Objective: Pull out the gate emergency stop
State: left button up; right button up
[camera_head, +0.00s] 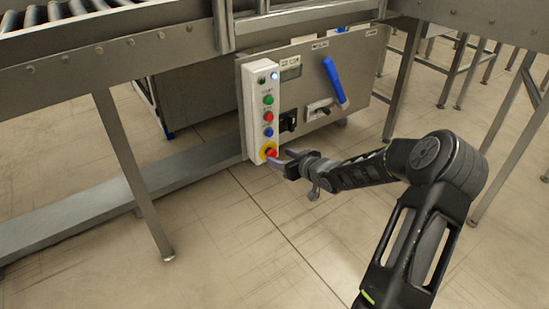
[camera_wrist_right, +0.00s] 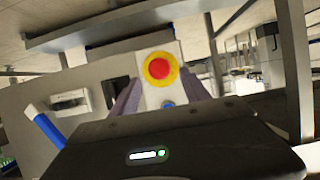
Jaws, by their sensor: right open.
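The emergency stop is a red mushroom button on a yellow round base (camera_head: 268,150), at the bottom of a white button box (camera_head: 247,110). In the right wrist view the stop (camera_wrist_right: 160,69) faces the camera, just beyond the gripper. My right gripper (camera_head: 279,160) is at the stop's lower right in the head view, its fingers pointing at it. In the right wrist view its two fingers (camera_wrist_right: 160,98) stand apart on either side below the red button, with nothing seen between them. Whether they touch the button cannot be told. My left gripper is not in view.
Above the stop are blue, red and green buttons (camera_head: 268,100). The grey panel (camera_head: 310,60) carries a blue lever (camera_head: 334,81), a black switch (camera_head: 288,121) and a small display. A roller conveyor (camera_head: 60,20) runs above. Table legs stand at right; the floor in front is clear.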

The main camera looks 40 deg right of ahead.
aim_at(274, 154)
jog(key=b+x, duration=0.1)
jog(key=x, duration=0.3)
jog(key=shift+w+f+b, duration=0.2)
jog(key=shift+w+b, duration=0.05)
jog(key=shift+b, duration=0.05)
jog(key=shift+c, duration=0.4)
grip_shut()
dwell(0.8)
